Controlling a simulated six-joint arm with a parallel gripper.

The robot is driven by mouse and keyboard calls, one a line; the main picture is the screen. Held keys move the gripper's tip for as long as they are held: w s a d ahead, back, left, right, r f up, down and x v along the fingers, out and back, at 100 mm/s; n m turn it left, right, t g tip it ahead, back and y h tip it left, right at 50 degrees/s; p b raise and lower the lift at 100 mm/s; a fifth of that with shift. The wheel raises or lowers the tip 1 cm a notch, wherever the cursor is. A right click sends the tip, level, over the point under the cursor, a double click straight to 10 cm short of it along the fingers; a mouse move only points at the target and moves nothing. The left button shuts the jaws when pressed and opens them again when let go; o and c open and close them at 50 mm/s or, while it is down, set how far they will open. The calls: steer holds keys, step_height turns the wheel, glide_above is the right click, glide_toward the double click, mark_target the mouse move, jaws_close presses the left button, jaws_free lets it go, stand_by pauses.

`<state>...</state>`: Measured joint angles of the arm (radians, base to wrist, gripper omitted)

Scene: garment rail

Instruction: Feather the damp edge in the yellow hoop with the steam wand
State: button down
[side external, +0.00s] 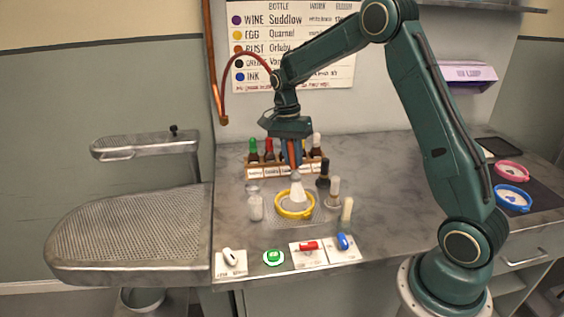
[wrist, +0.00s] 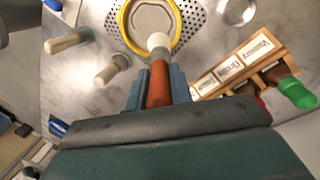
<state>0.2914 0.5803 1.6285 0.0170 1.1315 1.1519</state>
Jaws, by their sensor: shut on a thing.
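The yellow hoop (side external: 294,216) lies flat on a perforated plate on the counter, with pale cloth inside it. In the wrist view the hoop (wrist: 122,22) is at the top, and its cloth (wrist: 150,17) looks grey-beige. I cannot make out a damp edge. My gripper (side external: 292,160) points down above the hoop, with its blue fingers (wrist: 158,88) shut on the reddish-brown handle of the steam wand (wrist: 159,84). The wand's pale tip (wrist: 158,42) overlaps the hoop's near rim in the wrist view. A white cone (side external: 298,191) shows below the wand, over the cloth; whether it touches is unclear.
A wooden rack (side external: 262,173) of bottles stands behind the hoop, with a dark bottle (side external: 323,174) beside it. Pale-topped cylinders (side external: 347,209) and a clear jar (side external: 255,207) stand close around. Coloured items (side external: 308,246) line the front edge. A blue hoop (side external: 513,198) lies far right.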

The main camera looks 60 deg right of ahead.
steer(key=shift+w+a, duration=0.2)
steer(key=shift+w, duration=0.15)
steer(key=shift+w+a, duration=0.7)
steer(key=shift+a, duration=0.25)
stand_by(0.4)
steer(key=shift+w+a, duration=0.25)
steer(key=shift+a, duration=0.75)
steer(key=shift+a, duration=0.1)
steer(key=shift+s+a, duration=0.3)
steer(key=shift+a, duration=0.2)
steer(key=shift+s+a, duration=0.3)
steer(key=shift+a, duration=0.2)
steer(key=shift+s, duration=0.1)
